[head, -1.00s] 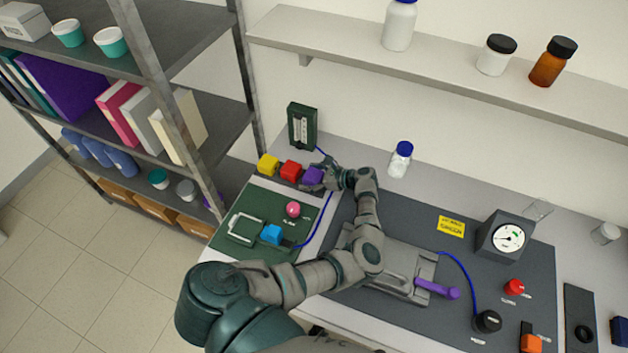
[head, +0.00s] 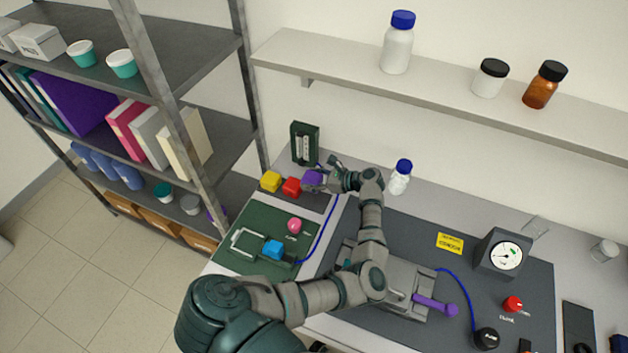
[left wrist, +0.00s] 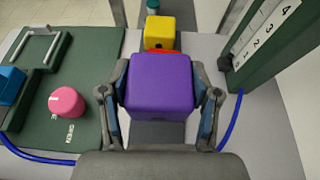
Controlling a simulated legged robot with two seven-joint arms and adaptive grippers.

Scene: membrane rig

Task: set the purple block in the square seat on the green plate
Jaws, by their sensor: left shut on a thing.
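The purple block (head: 312,177) is between the fingers of my left gripper (head: 322,177), at the right end of a row of blocks. In the left wrist view the purple block (left wrist: 160,84) fills the space between both fingertips of the left gripper (left wrist: 160,100), which is shut on it. The green plate (head: 235,259) lies in front of the row; it also shows in the left wrist view (left wrist: 95,75). It carries a metal handle, a pink knob (head: 294,225) and a blue block (head: 273,249). I cannot make out the square seat. My right gripper is not in view.
A red block (head: 291,187) and a yellow block (head: 270,181) stand left of the purple one. A dark green gauge (head: 305,143) stands behind them. A blue tube (head: 322,238) runs along the plate's right side. A white bottle (head: 400,177) stands right of my wrist.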

